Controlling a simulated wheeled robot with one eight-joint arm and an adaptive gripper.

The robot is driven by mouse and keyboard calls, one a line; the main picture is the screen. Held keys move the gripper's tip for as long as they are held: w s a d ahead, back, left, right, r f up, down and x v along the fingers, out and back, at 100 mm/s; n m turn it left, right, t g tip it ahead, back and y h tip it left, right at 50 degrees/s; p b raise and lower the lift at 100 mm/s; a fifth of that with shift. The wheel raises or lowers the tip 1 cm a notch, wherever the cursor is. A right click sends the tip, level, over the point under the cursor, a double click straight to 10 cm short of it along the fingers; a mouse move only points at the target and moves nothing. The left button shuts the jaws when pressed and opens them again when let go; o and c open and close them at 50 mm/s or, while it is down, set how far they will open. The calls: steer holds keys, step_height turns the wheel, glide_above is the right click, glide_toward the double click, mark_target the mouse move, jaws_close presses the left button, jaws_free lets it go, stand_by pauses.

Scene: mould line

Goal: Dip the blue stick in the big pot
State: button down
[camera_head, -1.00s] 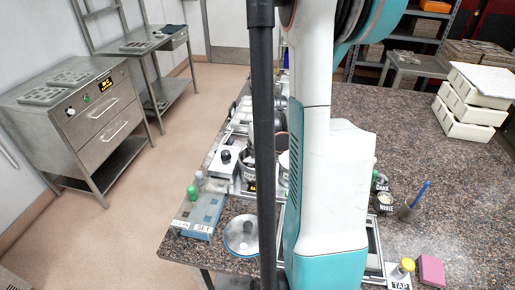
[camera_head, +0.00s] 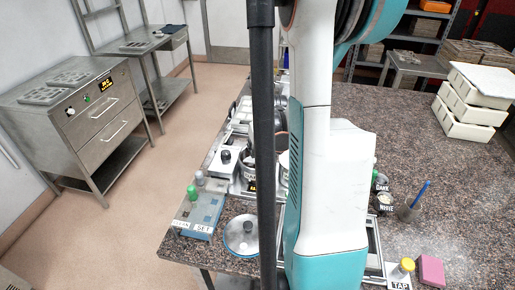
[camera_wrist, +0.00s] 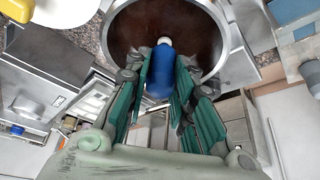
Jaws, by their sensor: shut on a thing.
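My gripper (camera_wrist: 162,68) is shut on the blue stick (camera_wrist: 158,80) in the wrist view. The stick has a rounded blue body with a pale tip at its far end. The big pot (camera_wrist: 226,42) is a wide round vessel with a grey metal rim and a dark brown inside. The stick's pale tip shows against that brown inside. I cannot tell whether the tip touches the contents. In the head view, my arm and a dark post hide the gripper and the stick.
The right counter is largely clear.

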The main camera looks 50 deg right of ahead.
steer(key=shift+r, duration=0.15)
steer(key=shift+r+p, duration=2.45)
steer(key=shift+r, duration=1.15)
steer(key=shift+r, duration=0.1)
step_height(320, 180, up, 4)
steer(key=p, duration=0.2)
steer(key=shift+p, duration=0.3)
